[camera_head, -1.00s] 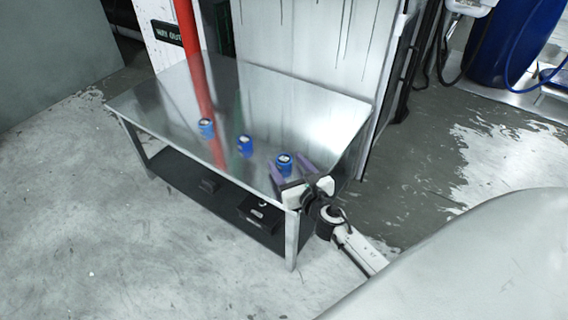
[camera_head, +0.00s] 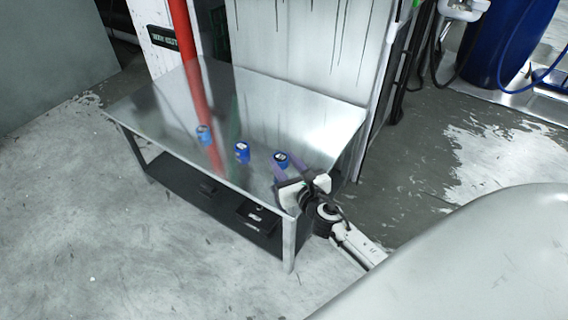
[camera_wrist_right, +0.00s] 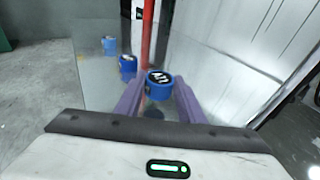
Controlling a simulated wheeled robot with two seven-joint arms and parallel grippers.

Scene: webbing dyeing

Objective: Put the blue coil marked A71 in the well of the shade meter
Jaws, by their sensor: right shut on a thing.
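The blue coil marked A71 (camera_wrist_right: 159,87) is held between the two purple fingers of my right gripper (camera_wrist_right: 157,100), its marked end facing up. A dark reflection shows below it on the shiny tabletop, so it appears lifted slightly clear. In the head view the same coil (camera_head: 281,159) is over the near right part of the steel table (camera_head: 300,110), with my right gripper (camera_head: 285,168) shut on it. My left gripper is not in view. I cannot make out the shade meter in either view.
Two other blue coils stand on the table to the left, a nearer one (camera_head: 242,152) and a farther one (camera_head: 204,135). A red pole (camera_head: 188,60) rises behind them. Dark boxes (camera_head: 258,215) sit on the lower shelf. The table's far right is clear.

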